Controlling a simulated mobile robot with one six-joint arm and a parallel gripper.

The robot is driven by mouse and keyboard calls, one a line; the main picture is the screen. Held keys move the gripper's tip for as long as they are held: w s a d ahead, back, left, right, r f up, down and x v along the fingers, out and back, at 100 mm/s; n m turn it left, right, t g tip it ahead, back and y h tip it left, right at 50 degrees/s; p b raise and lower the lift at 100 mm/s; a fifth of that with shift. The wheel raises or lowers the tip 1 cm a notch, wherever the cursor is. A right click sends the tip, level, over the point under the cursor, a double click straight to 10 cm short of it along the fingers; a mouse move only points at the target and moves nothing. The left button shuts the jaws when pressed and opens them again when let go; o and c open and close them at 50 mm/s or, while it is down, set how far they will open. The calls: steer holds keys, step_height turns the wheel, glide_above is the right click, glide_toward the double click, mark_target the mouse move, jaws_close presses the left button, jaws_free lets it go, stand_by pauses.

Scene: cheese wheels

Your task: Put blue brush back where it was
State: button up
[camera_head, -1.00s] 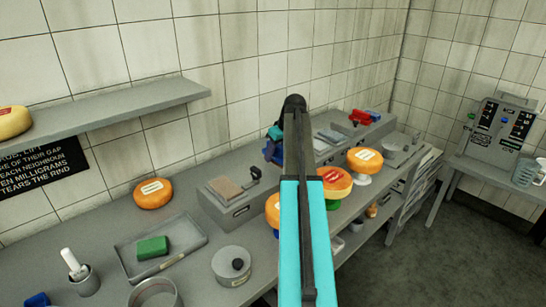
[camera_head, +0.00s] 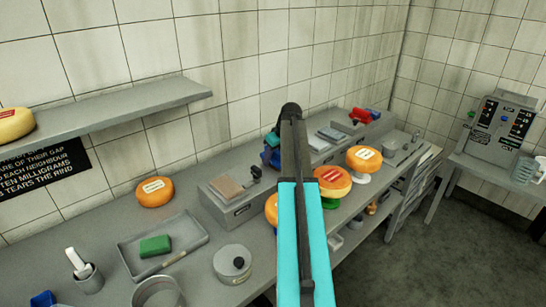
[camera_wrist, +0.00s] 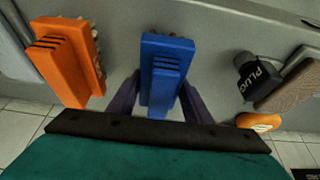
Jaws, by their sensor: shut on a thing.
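The blue brush (camera_wrist: 163,72) is between the two dark purple fingers of my gripper (camera_wrist: 160,102) in the wrist view. My gripper is shut on it. An orange brush (camera_wrist: 66,58) is apart to its left, its bristles partly showing. In the head view my own arm hides most of the gripper and brush; a small blue patch (camera_head: 268,157) shows left of the arm, over the back part of the counter. I cannot tell whether the brush touches a surface beneath it.
A dark knob marked PLUG (camera_wrist: 258,76) and a cheese wheel (camera_wrist: 258,122) are right of the brush in the wrist view. In the head view, a box with a tan top (camera_head: 230,200), a tray (camera_head: 190,234) with a green block, and several cheese wheels occupy the counter.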

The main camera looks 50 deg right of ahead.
steer(key=shift+f, duration=0.2)
steer(key=shift+f, duration=0.15)
steer(key=o, duration=1)
steer(key=shift+r, duration=0.25)
steer(key=shift+b+v, duration=1.65)
steer(key=shift+v, duration=4.35)
steer(key=shift+s+f, duration=0.15)
